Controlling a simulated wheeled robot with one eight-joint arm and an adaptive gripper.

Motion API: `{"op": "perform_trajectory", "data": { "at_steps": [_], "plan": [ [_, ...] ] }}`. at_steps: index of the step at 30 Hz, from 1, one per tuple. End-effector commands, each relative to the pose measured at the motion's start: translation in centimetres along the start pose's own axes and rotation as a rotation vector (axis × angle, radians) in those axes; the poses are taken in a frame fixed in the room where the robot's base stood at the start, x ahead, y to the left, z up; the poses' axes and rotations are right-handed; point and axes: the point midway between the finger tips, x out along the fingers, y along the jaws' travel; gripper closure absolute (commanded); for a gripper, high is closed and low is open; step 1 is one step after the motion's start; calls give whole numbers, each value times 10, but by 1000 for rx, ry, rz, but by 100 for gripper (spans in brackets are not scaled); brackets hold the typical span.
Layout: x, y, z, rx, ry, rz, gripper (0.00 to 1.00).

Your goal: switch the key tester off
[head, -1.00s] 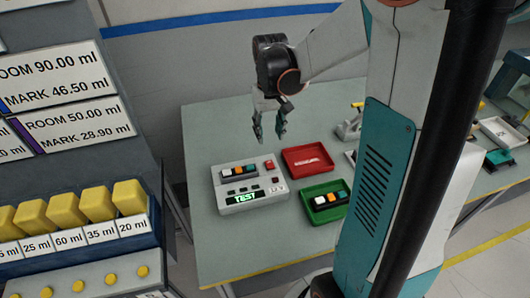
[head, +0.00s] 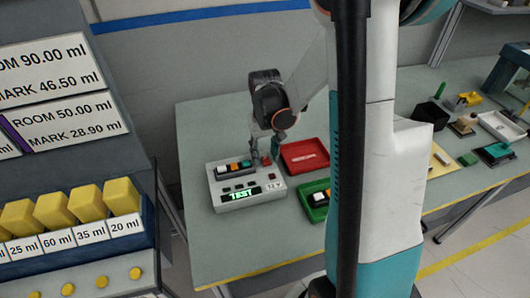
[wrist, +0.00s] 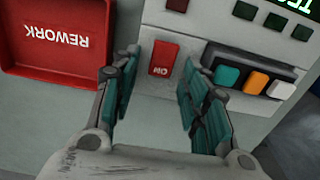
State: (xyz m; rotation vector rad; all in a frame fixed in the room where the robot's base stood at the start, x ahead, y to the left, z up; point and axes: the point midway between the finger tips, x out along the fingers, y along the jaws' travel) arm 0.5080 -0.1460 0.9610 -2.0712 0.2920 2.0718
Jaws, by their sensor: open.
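The key tester (head: 250,203) is a pale box on the table, and its display (head: 238,194) glows green with "TEST". A red rocker switch (wrist: 165,58) marked "ON" sits at its back corner; in the head view the switch (head: 266,161) is partly hidden by my fingers. Teal (wrist: 228,76), orange (wrist: 256,83) and white (wrist: 281,90) keys sit in a dark slot beside the switch. My gripper (wrist: 158,80) is open and empty, pointing down over the switch, with a finger to each side of it in the wrist view. I cannot tell whether it touches.
A red "REWORK" tray (wrist: 50,65) lies beside the tester; it also shows in the head view (head: 303,170). A green tray (head: 318,215) with several keys lies in front of it. A shelf unit with yellow blocks (head: 122,196) stands at left. Other stations occupy the table's right.

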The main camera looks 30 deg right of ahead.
Motion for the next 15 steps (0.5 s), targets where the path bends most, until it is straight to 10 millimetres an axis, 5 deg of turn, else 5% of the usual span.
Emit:
{"op": "perform_trajectory", "data": {
  "at_steps": [2,7,15],
  "plan": [
    [0,0,0,0,0,0,63],
    [0,0,0,0,0,0,100],
    [0,0,2,0,35,0,100]
  ]
}}
